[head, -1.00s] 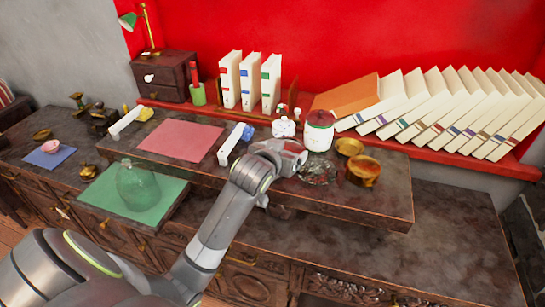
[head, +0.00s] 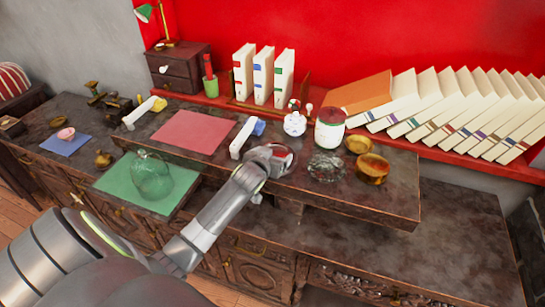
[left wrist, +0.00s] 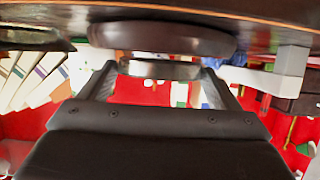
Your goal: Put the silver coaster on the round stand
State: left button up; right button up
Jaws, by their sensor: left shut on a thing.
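In the left wrist view, which looks upside down, the silver coaster (left wrist: 160,69) shows as a thin shiny piece between the fingertips of my left gripper (head: 274,157). The gripper is shut on it. A dark, round-edged thing (left wrist: 162,38), seemingly the round stand, lies against the coaster in that picture, on the wooden top's side. I cannot tell whether the two touch. In the head view my left gripper is over the raised wooden top and hides most of what it holds. My right gripper does not show.
On the raised top (head: 370,202), a clear glass dish (head: 327,167), brass bowls (head: 372,168) and a white-red jar (head: 330,128) stand right of the gripper. A white-handled thing with a blue end (head: 246,138) and a red mat (head: 193,132) lie to the left. The front-right top is clear.

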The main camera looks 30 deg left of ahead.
pick_arm(q)
jog(key=shift+f, duration=0.4)
jog(key=shift+f, duration=0.1)
jog(key=o, duration=0.9)
jog(key=v, duration=1.2)
jog(key=shift+s, duration=0.1)
